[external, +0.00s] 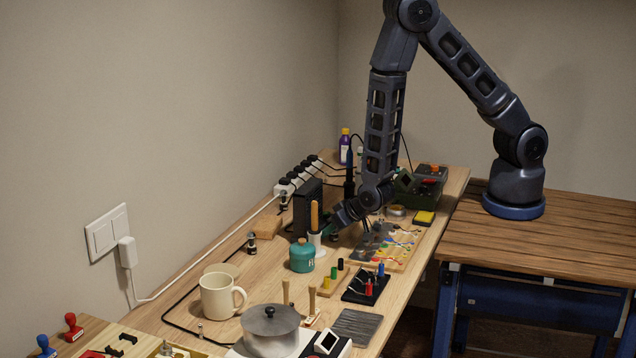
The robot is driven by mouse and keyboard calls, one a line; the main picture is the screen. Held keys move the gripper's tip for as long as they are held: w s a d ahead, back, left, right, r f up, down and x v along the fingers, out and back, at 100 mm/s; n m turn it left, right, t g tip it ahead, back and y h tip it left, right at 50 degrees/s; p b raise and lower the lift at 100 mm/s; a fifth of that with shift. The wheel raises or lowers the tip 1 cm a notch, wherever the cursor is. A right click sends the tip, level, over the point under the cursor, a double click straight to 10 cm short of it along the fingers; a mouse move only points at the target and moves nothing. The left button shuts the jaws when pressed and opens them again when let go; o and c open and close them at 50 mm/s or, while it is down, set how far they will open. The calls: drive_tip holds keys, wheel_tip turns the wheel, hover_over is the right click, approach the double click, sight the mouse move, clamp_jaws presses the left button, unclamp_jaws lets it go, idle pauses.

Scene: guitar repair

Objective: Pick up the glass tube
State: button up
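My gripper (340,222) is at the end of the dark arm, low over the middle of the workbench, pointing down and to the left. Its fingers are small and partly merged with dark things behind, so I cannot tell whether they are open or shut. A small upright cylinder with a dark part (334,235) stands just below the fingertips and may be the glass tube. I cannot tell for sure which one is glass, nor whether the gripper touches any.
Close to the gripper are a wooden-handled tool in a white holder (314,236), a black box (307,207), a teal bottle (302,256) and a board with coloured wires (387,246). A mug (221,296) and a lidded pot (270,331) stand nearer. Bare wood lies left of the bottle.

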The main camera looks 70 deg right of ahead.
drive_tip(key=shift+w+f, duration=0.1)
drive_tip(key=shift+w, duration=0.05)
drive_tip(key=c, duration=0.4)
